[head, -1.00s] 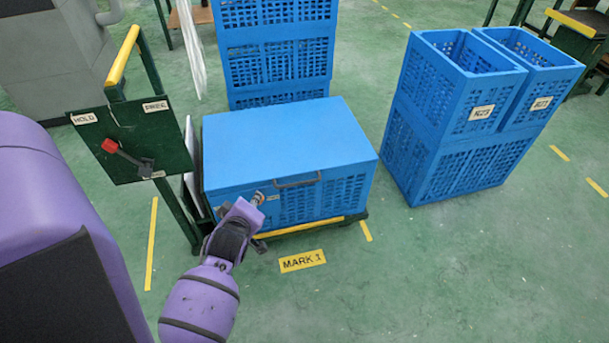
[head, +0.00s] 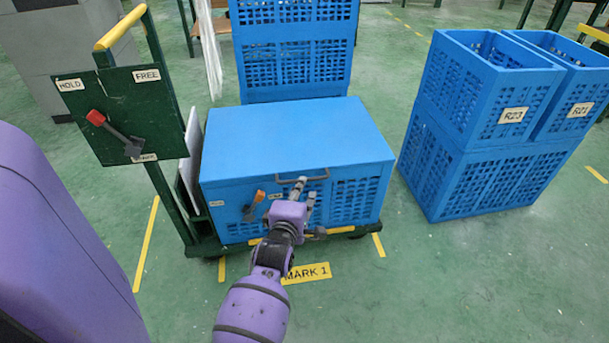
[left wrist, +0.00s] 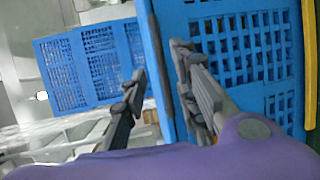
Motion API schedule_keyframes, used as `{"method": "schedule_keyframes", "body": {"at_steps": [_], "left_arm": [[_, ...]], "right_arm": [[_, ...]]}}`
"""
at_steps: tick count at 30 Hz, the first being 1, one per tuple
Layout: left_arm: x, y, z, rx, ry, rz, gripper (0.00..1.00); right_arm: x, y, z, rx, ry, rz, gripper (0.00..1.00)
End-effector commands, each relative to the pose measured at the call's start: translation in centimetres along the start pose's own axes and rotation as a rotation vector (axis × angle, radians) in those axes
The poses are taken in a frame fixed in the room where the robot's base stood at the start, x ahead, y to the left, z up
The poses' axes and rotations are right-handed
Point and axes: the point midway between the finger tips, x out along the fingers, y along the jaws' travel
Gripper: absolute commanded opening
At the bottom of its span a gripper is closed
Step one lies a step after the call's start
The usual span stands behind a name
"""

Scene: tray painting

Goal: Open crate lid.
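The blue crate (head: 232,217) sits on a green trolley, and its flat lid (head: 290,135) is down. A grey handle (head: 301,179) is on the front just below the lid's edge. A latch with an orange tip (head: 258,196) is to its left on the crate's front, between two small labels. My left gripper (head: 307,190) is in front of the crate, just below the handle; contact cannot be told. In the left wrist view its fingers (left wrist: 162,62) are apart, with a blue panel edge (left wrist: 160,80) showing between them. My right gripper is out of view.
The trolley has a yellow push bar (head: 120,27) and a HOLD/FREE board with a red-tipped lever (head: 96,118) at left. Tall blue crates (head: 292,55) stand behind. Stacked crates R23 (head: 480,110) and R21 stand at right. Open floor (head: 470,270) lies front right.

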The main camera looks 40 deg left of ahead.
Motion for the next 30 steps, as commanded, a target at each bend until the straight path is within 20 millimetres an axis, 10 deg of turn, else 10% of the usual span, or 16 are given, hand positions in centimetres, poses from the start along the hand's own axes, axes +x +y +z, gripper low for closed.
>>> {"method": "schedule_keyframes", "body": {"at_steps": [9,21,30], "left_arm": [[5.0,-0.6,-0.1,0.006,0.000,-0.002,0.28],[5.9,-0.1,0.0,0.002,0.000,-0.002,0.28],[5.9,-0.1,-0.1,0.003,0.000,-0.002,0.00]], "right_arm": [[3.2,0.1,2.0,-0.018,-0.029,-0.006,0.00],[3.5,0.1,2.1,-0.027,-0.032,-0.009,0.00],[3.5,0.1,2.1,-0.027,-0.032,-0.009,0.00]]}}
